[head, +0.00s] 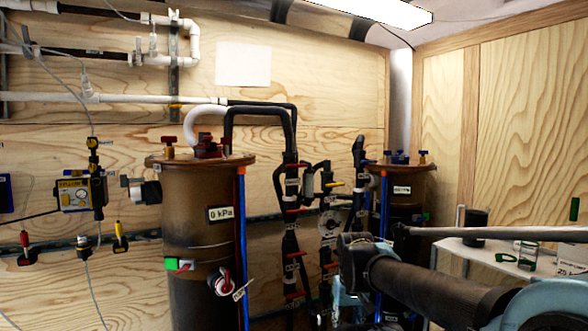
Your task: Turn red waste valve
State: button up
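Several red handles are in view, and I cannot tell which one is the waste valve. A red-handled valve (24,244) is on the wall rail at the left. A red and white round fitting (222,282) sits low on the front of the large brown tank (190,230). A red valve (207,147) is on that tank's lid. Small red handles (292,204) sit along the black pipes behind. My arm reaches in from the lower right, in front of the second tank. My gripper's fingers do not show.
A yellow gauge box (75,195) and a yellow-handled valve (119,238) are on the left wall. A second brown tank (402,190) stands behind my arm. A white shelf (486,256) with a black cup (475,222) is at the right. White pipes (130,98) run along the upper left wall.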

aim_at(297, 166)
jog(key=k, duration=0.55)
jog(key=z, duration=0.85)
